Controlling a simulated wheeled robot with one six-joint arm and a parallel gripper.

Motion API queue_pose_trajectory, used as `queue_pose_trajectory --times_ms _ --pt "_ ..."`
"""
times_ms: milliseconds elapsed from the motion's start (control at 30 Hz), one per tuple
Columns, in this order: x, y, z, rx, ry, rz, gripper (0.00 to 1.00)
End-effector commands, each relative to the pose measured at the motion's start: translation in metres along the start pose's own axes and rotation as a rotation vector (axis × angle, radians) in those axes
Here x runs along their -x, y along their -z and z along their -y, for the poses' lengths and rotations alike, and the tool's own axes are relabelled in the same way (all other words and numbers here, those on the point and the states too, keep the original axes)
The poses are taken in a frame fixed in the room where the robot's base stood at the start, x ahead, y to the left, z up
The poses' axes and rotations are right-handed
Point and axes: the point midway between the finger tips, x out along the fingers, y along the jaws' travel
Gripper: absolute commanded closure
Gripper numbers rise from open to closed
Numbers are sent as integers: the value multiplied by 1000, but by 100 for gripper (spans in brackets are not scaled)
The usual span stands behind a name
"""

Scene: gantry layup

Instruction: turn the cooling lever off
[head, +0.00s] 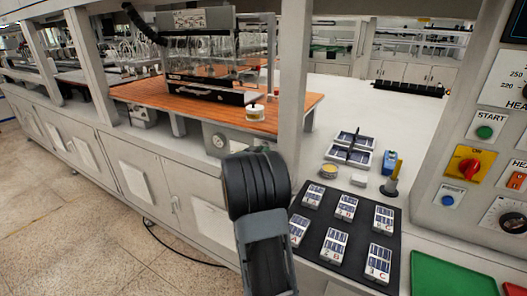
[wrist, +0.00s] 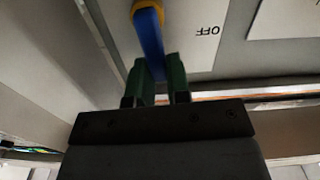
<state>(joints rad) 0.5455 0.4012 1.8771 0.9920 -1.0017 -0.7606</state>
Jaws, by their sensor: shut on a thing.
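The cooling lever (wrist: 148,32) is a blue bar with a yellow-orange hub (wrist: 147,7) at the top edge of the wrist view. The bar runs from the hub down between the green fingers of my gripper (wrist: 159,68), which are shut on its free end. A pale plate with an "OFF" label (wrist: 208,31), upside down in this view, lies to the right of the lever. In the head view I cannot make out the lever or the fingertips; only my arm (head: 257,185) shows, reaching down toward the bench front.
A black mat (head: 309,229) with several small blue-and-white packs lies right of my arm. A control panel (head: 470,165) with a red-and-yellow switch stands at the right, above a green tray (head: 450,275).

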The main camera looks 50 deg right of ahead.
Motion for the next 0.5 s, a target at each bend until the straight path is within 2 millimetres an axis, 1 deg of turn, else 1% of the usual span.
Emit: queue_pose_trajectory --times_ms 33,200,500 --pt "0 4 1 31 0 2 100" --pt "0 5 8 168 1 2 100" --pt "0 0 21 453 1 2 100"
